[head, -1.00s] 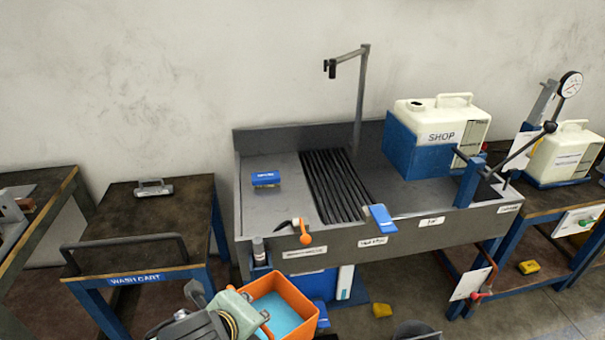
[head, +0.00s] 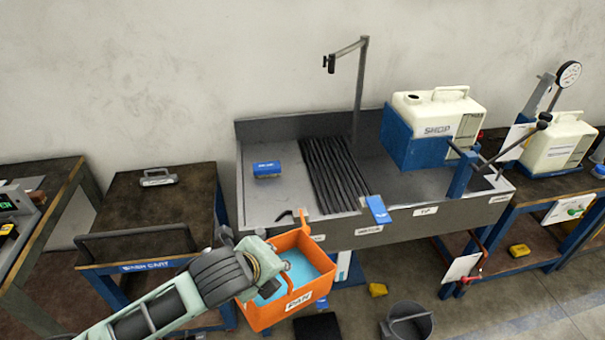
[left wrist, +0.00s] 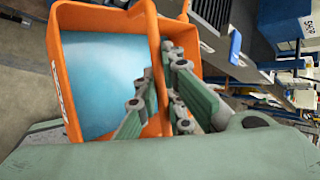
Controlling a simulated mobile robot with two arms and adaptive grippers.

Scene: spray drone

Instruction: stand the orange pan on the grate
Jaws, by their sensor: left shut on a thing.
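The orange pan (head: 293,300) hangs in front of the sink unit, with pale blue liquid in it and a "PAN" label on its near wall. The dark slatted grate (head: 333,177) lies across the sink, up and to the right of the pan, and is bare. My right gripper is not in view.
A blue block (head: 267,169) sits on the sink's left deck. A blue tap lever (head: 378,209) sticks out at the front edge. A white SHOP jug (head: 437,117) stands right of the grate. A dark bucket (head: 407,322) is on the floor.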

